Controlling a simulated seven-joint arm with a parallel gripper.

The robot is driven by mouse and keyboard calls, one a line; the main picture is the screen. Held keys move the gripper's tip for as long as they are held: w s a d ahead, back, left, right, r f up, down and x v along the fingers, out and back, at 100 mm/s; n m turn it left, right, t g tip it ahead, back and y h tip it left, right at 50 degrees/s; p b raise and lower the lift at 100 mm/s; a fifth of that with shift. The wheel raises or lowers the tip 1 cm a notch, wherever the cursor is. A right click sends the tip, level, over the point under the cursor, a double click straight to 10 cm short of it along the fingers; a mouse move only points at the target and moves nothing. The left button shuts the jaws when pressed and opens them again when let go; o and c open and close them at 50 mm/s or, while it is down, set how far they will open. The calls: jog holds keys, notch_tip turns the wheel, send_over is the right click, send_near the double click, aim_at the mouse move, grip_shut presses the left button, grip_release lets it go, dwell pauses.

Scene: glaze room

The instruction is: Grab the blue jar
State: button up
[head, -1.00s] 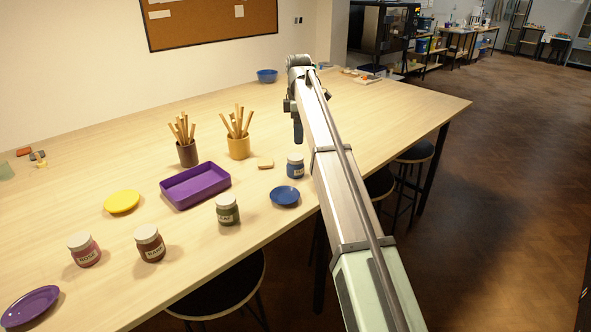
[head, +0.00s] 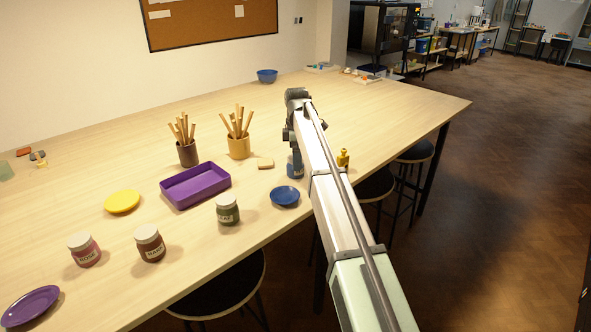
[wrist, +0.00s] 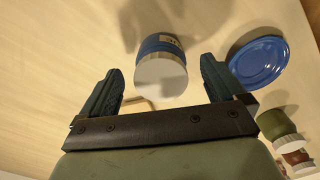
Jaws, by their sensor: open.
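The blue jar (head: 296,171) stands upright on the table with my arm partly over it in the head view. In the wrist view the jar (wrist: 157,45) shows its blue body, part of a label and a pale lid. My gripper (wrist: 163,84) is open. Its two dark fingers lie either side of the jar's lid in the picture, with space on both sides; nothing is held. Whether the fingertips are down at the jar's height I cannot tell. In the head view the fingers are mostly hidden behind my arm.
A blue dish (head: 285,196) lies close to the jar, also in the wrist view (wrist: 258,62). A small yellow bottle (head: 343,159) is right of my arm.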

jog(key=shift+f, duration=1.95)
jog(key=shift+c, duration=0.5)
jog(key=c, duration=1.2)
jog(key=shift+o, duration=0.2)
jog(key=shift+r, duration=0.15)
